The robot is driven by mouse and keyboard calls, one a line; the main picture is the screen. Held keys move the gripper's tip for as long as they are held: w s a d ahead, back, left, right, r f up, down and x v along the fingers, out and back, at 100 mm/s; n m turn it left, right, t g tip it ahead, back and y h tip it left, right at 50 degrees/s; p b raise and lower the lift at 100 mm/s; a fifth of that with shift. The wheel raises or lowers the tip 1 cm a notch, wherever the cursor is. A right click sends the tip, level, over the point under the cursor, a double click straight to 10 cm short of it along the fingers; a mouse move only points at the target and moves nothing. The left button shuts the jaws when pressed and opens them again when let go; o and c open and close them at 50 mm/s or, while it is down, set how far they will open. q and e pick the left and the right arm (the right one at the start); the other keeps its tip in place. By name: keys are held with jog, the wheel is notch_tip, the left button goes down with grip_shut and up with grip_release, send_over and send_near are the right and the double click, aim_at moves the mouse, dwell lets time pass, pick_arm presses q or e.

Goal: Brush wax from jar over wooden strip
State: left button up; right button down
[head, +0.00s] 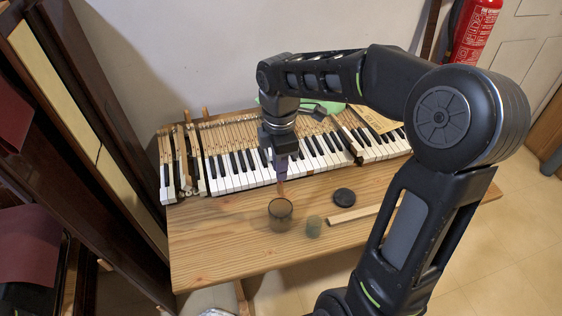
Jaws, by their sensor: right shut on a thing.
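My right gripper (281,168) points down over the front of the table, shut on a thin brush (282,188). The brush hangs upright, its lower end at the rim of a dark, see-through jar (280,214); I cannot tell whether the tip is inside it. A pale wooden strip (352,214) lies on the table right of the jar, its right part hidden behind my right arm. A round black lid (344,197) lies behind the strip. My left gripper is out of view.
A piano keyboard (237,180) with exposed wooden parts lies across the back of the wooden table (215,248). The table's front left is clear. Dark tall furniture (90,150) stands close on the left. A red fire extinguisher (474,30) is at the back right.

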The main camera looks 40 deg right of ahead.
aim_at(280, 185)
jog(key=shift+s+d, duration=0.15)
jog(key=shift+s, duration=0.05)
jog(key=shift+w, duration=0.2)
jog(key=shift+f, duration=0.2)
jog(key=shift+f+b, duration=0.65)
jog(key=shift+b, duration=0.1)
notch_tip(280, 185, down, 4)
jog(key=b, duration=0.3)
jog(key=shift+f, duration=0.15)
jog(key=shift+f+b, duration=0.5)
jog(key=shift+b, duration=0.05)
jog(key=shift+s, duration=0.1)
dwell(1.2)
